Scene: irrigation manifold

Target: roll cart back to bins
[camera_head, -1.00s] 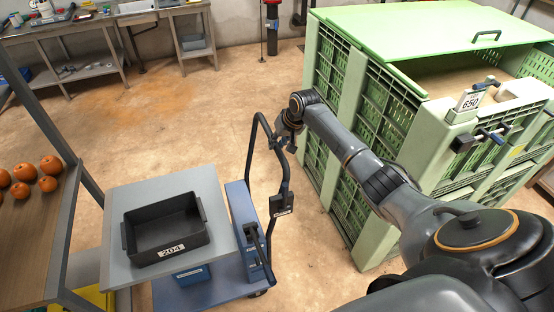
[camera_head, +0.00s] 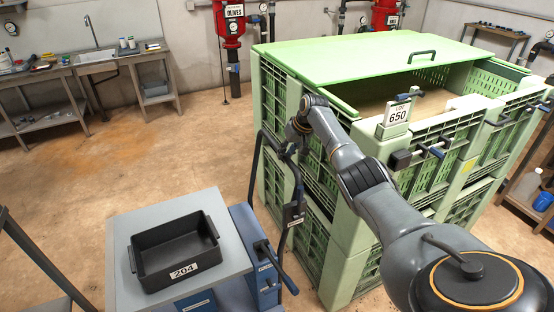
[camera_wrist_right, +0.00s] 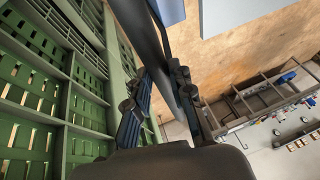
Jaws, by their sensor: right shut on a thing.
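The cart has a grey top (camera_head: 228,262), a blue body and a black looped handle (camera_head: 297,190) on its right side. A black tray labelled 204 (camera_head: 175,250) sits on the cart top and looks empty. My right gripper (camera_head: 294,146) is shut on the upper part of the handle. In the right wrist view the dark handle bar (camera_wrist_right: 146,32) runs between my gripper's fingers (camera_wrist_right: 166,105). The green slatted bins (camera_head: 345,245) stand just right of the cart, with a LOT 650 tag (camera_head: 397,114). The handle overlaps them in the head view; I cannot tell the gap. My left gripper is out of view.
Open concrete floor (camera_head: 150,165) lies behind and left of the cart. A sink bench (camera_head: 110,58) stands at the back left wall. Red tanks (camera_head: 229,22) stand behind the bins. A shelf with bottles (camera_head: 530,190) is at the right edge.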

